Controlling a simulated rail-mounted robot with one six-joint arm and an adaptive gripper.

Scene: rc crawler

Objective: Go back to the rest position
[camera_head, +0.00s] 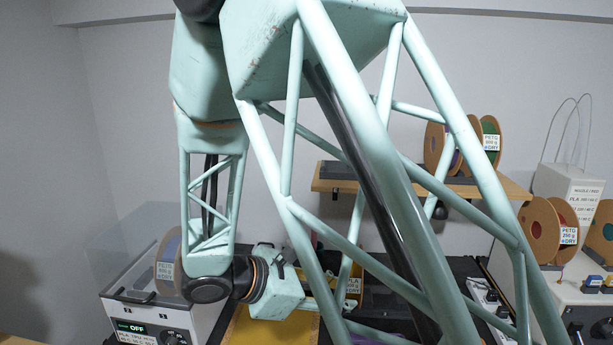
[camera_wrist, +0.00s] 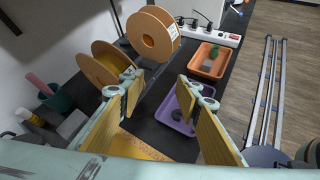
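My gripper (camera_wrist: 162,84) is open in the wrist view, its two wood-faced fingers wide apart with nothing between them. In the head view my arm fills the middle of the picture. Its wrist hangs low, left of centre, near a yellow surface, and the gripper fingers cannot be made out there. In the wrist view an orange-brown spool (camera_wrist: 153,34) stands beyond the fingertips, apart from them. A second spool (camera_wrist: 100,66) with yellow filament is partly hidden behind the left finger.
A white dryer box (camera_head: 150,318) reading OFF stands at left with a spool. A wooden shelf (camera_head: 345,184) bears spools at the back. More spools (camera_head: 549,230) and a white box are at right. The wrist view shows a purple tray (camera_wrist: 178,110), an orange tray (camera_wrist: 209,61) and a power strip (camera_wrist: 213,35).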

